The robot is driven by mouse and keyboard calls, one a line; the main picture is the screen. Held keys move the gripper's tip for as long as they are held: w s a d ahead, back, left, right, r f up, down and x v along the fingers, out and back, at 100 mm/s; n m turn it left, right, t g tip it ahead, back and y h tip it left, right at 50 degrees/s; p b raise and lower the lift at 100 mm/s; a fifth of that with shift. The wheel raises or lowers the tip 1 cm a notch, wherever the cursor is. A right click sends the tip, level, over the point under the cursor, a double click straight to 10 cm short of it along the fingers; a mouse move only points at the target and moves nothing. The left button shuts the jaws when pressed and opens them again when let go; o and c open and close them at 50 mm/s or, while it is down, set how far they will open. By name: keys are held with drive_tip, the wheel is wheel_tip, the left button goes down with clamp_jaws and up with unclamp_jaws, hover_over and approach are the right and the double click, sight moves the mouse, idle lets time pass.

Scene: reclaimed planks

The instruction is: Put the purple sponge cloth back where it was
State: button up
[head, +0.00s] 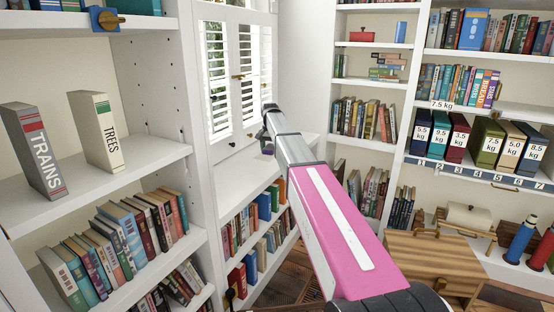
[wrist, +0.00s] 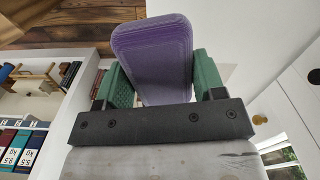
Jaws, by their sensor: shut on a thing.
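The purple sponge cloth (wrist: 152,55) is a thick rounded slab in the wrist view. My gripper (wrist: 163,78) is shut on it, with a green finger pad pressed to each side. The cloth sticks out beyond the fingertips. In the head view my gripper (head: 266,136) is small and far off, at the end of my arm in front of the white shutters and above the low shelf top. Only a small purple bit of the cloth (head: 268,149) shows there; the arm hides most of it.
A white shelf top (head: 240,183) runs below the shutters (head: 237,75). At left, a bookcase holds a TRAINS book (head: 34,150) and a TREES book (head: 97,132). At right, shelves hold kg-labelled binders (head: 489,140). A wooden chest (head: 440,260) stands at lower right.

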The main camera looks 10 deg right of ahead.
drive_tip(key=w+a+m, duration=0.2)
drive_tip(key=w+a, duration=0.2)
drive_tip(key=w, duration=0.9)
drive_tip(key=w+d+f, duration=0.1)
drive_tip(key=d+f, duration=0.1)
drive_tip(key=d, duration=0.1)
drive_tip(key=w+d+f, duration=0.2)
drive_tip(key=d, duration=0.1)
drive_tip(key=w+d+f, duration=0.1)
drive_tip(key=d+f, duration=0.1)
drive_tip(key=d, duration=0.2)
drive_tip(key=shift+w+d+f, duration=0.1)
drive_tip(key=shift+w+f, duration=0.15)
drive_tip(key=shift+w, duration=0.05)
drive_tip(key=shift+d+f, duration=0.2)
drive_tip(key=shift+f, duration=1.9)
drive_tip(key=o, duration=0.8)
drive_tip(key=shift+f, duration=0.1)
drive_tip(key=shift+o, duration=0.2)
